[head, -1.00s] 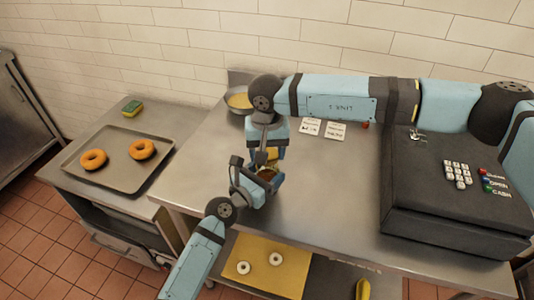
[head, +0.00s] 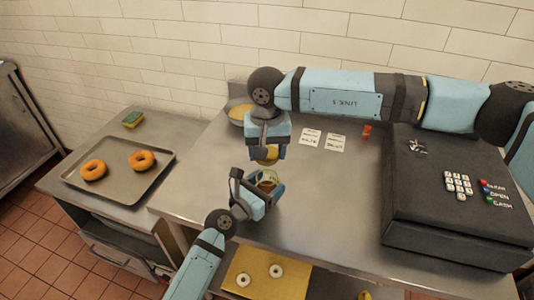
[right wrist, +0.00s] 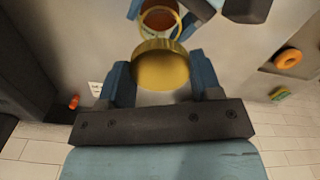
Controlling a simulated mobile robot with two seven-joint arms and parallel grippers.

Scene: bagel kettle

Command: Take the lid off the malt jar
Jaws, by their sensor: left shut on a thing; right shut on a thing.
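The malt jar (head: 267,182) stands open on the metal counter, with brown contents showing inside its yellowish rim. My left gripper (head: 265,190) is shut on the jar's body. The gold lid (head: 266,155) is held by my right gripper (head: 268,152), above and apart from the jar. In the right wrist view the lid (right wrist: 161,66) sits between the two blue fingers of my right gripper (right wrist: 162,82). The open jar (right wrist: 160,20) shows beyond it, with part of my left gripper beside it.
A bowl with yellow contents (head: 238,115) stands at the back behind my right gripper. White cards (head: 323,140) and a small orange-red object (head: 367,131) lie to the right. A dark cash register (head: 455,200) fills the right side. A tray (head: 120,185) with two bagels sits left.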

